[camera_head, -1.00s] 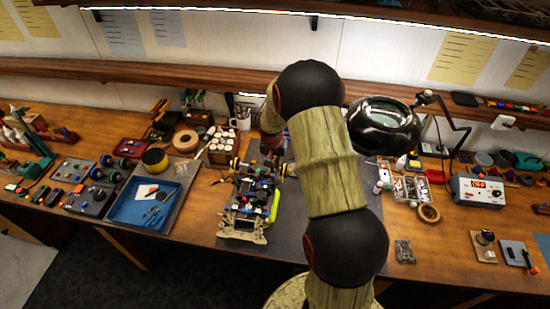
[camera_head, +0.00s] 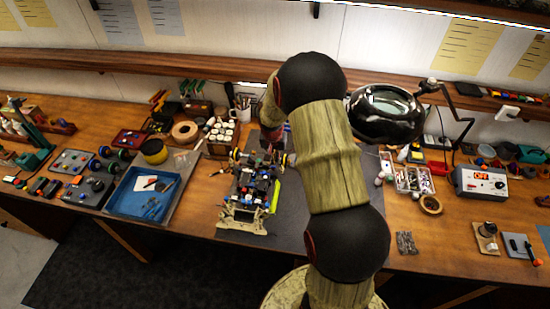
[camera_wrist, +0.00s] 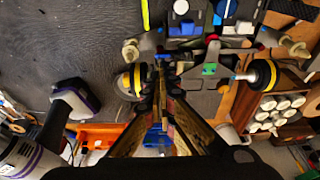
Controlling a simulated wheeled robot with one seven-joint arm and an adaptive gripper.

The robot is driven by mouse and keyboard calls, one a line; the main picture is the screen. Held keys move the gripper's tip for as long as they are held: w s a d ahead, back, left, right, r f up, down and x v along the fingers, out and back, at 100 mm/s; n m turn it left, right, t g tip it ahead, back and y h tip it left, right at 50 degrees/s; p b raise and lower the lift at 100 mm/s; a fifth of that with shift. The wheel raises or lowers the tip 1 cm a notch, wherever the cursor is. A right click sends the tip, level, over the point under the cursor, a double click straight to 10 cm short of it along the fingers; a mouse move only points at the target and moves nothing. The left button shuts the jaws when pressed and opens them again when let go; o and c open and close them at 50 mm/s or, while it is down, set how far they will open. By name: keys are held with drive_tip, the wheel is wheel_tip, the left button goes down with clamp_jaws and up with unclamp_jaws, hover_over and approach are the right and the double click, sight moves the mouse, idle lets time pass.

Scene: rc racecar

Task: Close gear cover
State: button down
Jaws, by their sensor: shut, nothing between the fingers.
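The RC car chassis (camera_head: 244,212) lies on a dark mat in the middle of the bench, with a bright green-yellow strip along its right side. The wrist view shows part of the car (camera_wrist: 205,48) close up, with a yellow-rimmed wheel (camera_wrist: 262,76) on the right and another on the left. My gripper (camera_wrist: 163,66) is shut and empty, its fingertips over the car's end between these wheels. I cannot tell contact. In the head view my arm hides part of that end. The gear cover cannot be made out clearly, so its position cannot be told.
A blue tray (camera_head: 120,200) lies left of the car. A wooden rack of white-capped jars (camera_head: 222,137) and a mug (camera_head: 243,113) stand behind it. A magnifier lamp (camera_head: 385,114) stands right of my arm. In the wrist view a purple-and-grey tool (camera_wrist: 72,105) lies left.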

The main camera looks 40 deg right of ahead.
drive_tip(key=shift+s, duration=0.1)
drive_tip(key=shift+p+v, duration=0.45)
drive_tip(key=shift+v, duration=0.6)
drive_tip(key=v, duration=1.3)
drive_tip(key=s+a+n+t+y+b, duration=0.2)
drive_tip(key=s+a+n+b, duration=0.7)
drive_tip(key=s+a+b, duration=0.9)
drive_tip(key=s+a+t, duration=0.1)
drive_tip(key=s+a, duration=0.6)
drive_tip(key=shift+a+r+n+t, duration=0.2)
drive_tip(key=shift+r+n+t, duration=0.1)
drive_tip(key=shift+t, duration=0.1)
